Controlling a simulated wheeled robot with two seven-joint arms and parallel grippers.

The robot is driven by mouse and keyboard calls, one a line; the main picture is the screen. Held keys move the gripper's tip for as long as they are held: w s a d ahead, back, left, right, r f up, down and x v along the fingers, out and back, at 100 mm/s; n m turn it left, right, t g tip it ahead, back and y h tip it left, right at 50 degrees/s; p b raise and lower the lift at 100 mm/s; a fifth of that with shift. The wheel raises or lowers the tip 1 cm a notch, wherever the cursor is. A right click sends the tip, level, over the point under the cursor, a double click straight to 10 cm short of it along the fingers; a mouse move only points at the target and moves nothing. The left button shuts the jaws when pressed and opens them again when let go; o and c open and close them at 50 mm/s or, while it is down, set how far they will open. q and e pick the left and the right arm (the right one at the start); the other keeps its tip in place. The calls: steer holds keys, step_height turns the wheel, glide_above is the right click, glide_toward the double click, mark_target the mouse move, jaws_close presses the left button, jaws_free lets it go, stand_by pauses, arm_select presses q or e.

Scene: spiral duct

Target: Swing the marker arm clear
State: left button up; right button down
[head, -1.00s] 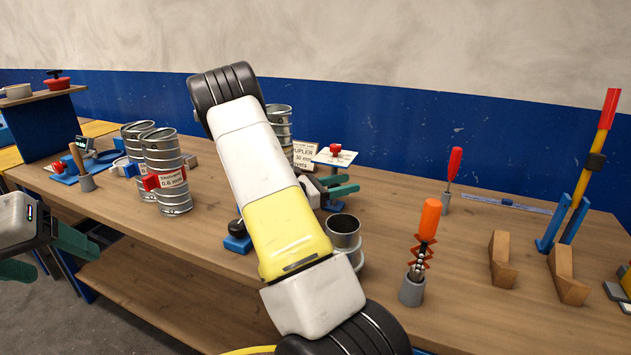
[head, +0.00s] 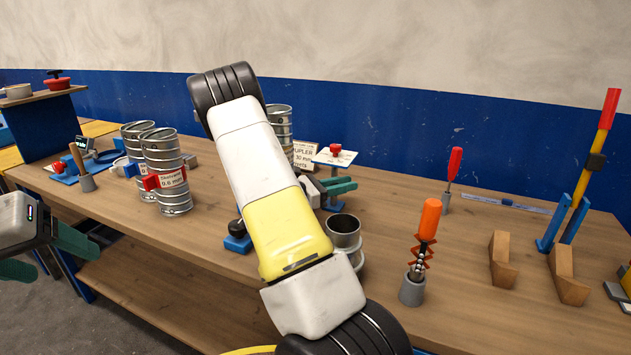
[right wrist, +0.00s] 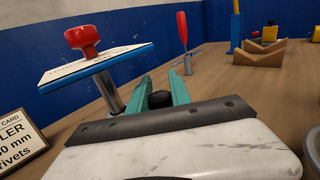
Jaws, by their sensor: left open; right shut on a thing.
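My right gripper (right wrist: 161,94) is shut on a small dark round knob (right wrist: 160,99) between its green fingers in the right wrist view. In the head view its green fingers (head: 340,186) show just past my forearm, beside the grey post of a stand. The stand carries a tilted white plate (right wrist: 95,66) with a red knob (right wrist: 82,39) on top; the plate also shows in the head view (head: 345,158). I cannot tell which part is the marker arm, and my forearm hides much of that area. My left gripper (head: 45,257) is open and empty off the bench's left front.
Ribbed metal ducts (head: 166,175) stand at the left. A short metal cup (head: 345,232) is right of my forearm, near an orange-handled tool in a holder (head: 412,289). A printed card (right wrist: 15,142) stands left of the plate. Wooden V-blocks (head: 502,262) sit at the right.

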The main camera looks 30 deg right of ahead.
stand_by(0.9)
steer(key=shift+w+d+n+t+y, duration=0.1)
steer(key=shift+d+n+t+y, duration=0.15)
steer(key=shift+d+n+t, duration=0.65)
steer(key=shift+d+n+t+y, duration=0.25)
steer(key=shift+n+t, duration=0.8)
steer(key=shift+t, duration=1)
steer(key=shift+w+d+n+t+y, duration=0.1)
steer(key=shift+d+n+t+y, duration=0.1)
steer(key=shift+d+n+t, duration=0.95)
steer(key=shift+a+t, duration=0.3)
steer(key=shift+a, duration=0.15)
